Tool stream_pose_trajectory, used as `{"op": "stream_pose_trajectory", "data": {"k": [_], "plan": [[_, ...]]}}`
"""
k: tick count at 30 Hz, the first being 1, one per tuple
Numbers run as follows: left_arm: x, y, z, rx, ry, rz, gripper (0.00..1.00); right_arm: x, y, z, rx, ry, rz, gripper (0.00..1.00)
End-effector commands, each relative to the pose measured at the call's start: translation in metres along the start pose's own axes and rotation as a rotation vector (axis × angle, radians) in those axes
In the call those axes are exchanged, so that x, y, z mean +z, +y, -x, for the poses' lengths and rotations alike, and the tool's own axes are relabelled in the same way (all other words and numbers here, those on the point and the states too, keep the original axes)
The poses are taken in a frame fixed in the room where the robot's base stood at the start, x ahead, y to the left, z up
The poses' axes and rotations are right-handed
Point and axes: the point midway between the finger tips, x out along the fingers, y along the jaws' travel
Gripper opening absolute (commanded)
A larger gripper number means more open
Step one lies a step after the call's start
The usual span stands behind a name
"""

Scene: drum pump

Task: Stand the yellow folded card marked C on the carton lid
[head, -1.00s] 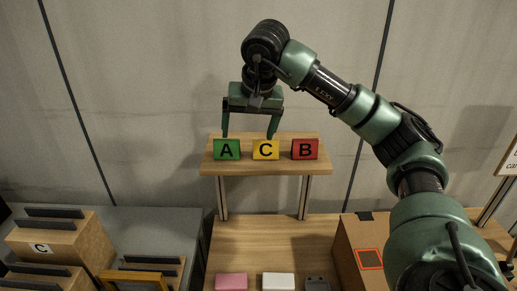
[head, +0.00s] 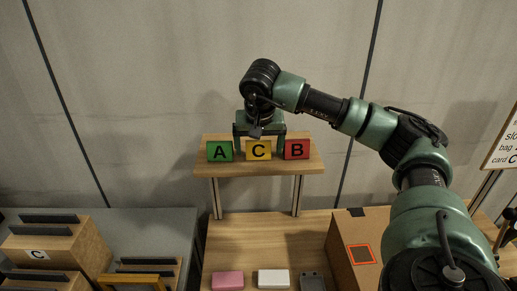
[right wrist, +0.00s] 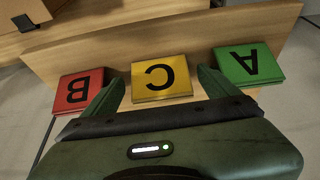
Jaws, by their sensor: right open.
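The yellow folded card marked C (head: 259,150) stands on a raised wooden shelf (head: 225,170), between a green card A (head: 219,151) and a red card B (head: 297,149). In the right wrist view, the open fingers (right wrist: 161,78) lie to either side of the yellow card (right wrist: 161,78), with no visible contact. My left gripper is not visible.
A pink block (head: 228,281), a white block (head: 273,279) and a grey item (head: 312,282) lie on the wooden table (head: 265,240) below the shelf. Brown boxes (head: 60,245) stand at lower left. My right arm passes above the brown carton. Cards A and B stand close beside C.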

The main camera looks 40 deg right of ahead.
Motion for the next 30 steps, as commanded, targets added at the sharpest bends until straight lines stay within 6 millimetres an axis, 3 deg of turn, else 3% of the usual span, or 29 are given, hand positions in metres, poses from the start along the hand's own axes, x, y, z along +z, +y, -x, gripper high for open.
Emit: {"op": "stream_pose_trajectory", "data": {"k": [2, 9, 10, 11, 22, 30], "plan": [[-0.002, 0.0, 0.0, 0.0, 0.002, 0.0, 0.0, 0.0, 0.0, 0.0, 0.0, 0.0, 0.0, 0.89], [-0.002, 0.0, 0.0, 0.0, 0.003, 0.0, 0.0, 0.0, 0.0, 0.0, -0.001, 0.0, 0.001, 0.25], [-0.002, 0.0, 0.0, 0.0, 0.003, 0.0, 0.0, 0.0, 0.0, 0.0, -0.001, 0.0, 0.001, 0.25], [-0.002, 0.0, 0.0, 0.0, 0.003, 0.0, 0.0, 0.0, 0.0, 0.001, -0.001, 0.0, 0.001, 0.19], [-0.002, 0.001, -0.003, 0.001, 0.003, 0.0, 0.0, -0.004, -0.001, 0.009, -0.002, 0.002, 0.001, 0.18], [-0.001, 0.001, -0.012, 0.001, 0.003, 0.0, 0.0, -0.021, -0.002, 0.051, -0.006, 0.004, -0.001, 0.18]]}}
